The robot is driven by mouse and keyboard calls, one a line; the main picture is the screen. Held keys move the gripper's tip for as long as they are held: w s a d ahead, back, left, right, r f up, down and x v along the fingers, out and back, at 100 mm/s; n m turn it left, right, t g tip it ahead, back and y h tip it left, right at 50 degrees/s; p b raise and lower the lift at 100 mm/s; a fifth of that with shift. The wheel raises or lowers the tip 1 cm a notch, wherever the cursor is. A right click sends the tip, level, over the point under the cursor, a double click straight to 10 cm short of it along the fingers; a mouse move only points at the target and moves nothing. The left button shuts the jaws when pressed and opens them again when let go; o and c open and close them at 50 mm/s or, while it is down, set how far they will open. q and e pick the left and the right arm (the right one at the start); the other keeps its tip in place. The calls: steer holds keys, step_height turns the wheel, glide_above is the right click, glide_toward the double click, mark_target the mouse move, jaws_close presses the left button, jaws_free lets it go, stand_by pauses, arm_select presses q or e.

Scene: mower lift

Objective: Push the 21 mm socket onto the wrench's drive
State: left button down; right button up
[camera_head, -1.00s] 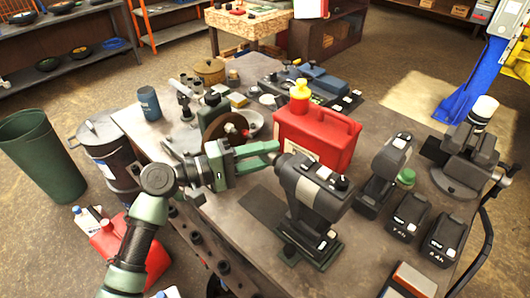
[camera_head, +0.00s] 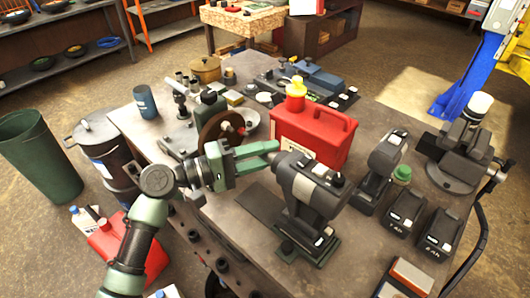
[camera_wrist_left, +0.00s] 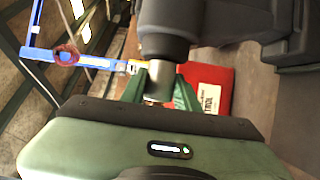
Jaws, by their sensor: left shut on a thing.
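The cordless wrench (camera_head: 308,187) stands upright in a dark green stand on the bench, its nose toward the left. My left gripper (camera_head: 275,150) comes in from the left, its green fingers at the nose. In the left wrist view, the wrench's dark round nose (camera_wrist_left: 165,45) reaches down to the green fingers (camera_wrist_left: 158,92). A small metallic piece, apparently the socket (camera_wrist_left: 152,102), shows between them, mostly hidden. The gripper is shut on it. I cannot tell whether the socket is seated on the drive. My right gripper is not in view.
A red fuel can (camera_head: 312,137) stands close behind the wrench. A second power tool (camera_head: 380,172) and two batteries (camera_head: 405,212) (camera_head: 440,233) stand to the right. A brown disc (camera_head: 220,132) is behind my left gripper. A dark mat (camera_head: 258,208) lies left of the stand.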

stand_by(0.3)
arm_select(q)
steer(key=c, duration=1)
jaws_free()
steer(key=shift+o, duration=0.2)
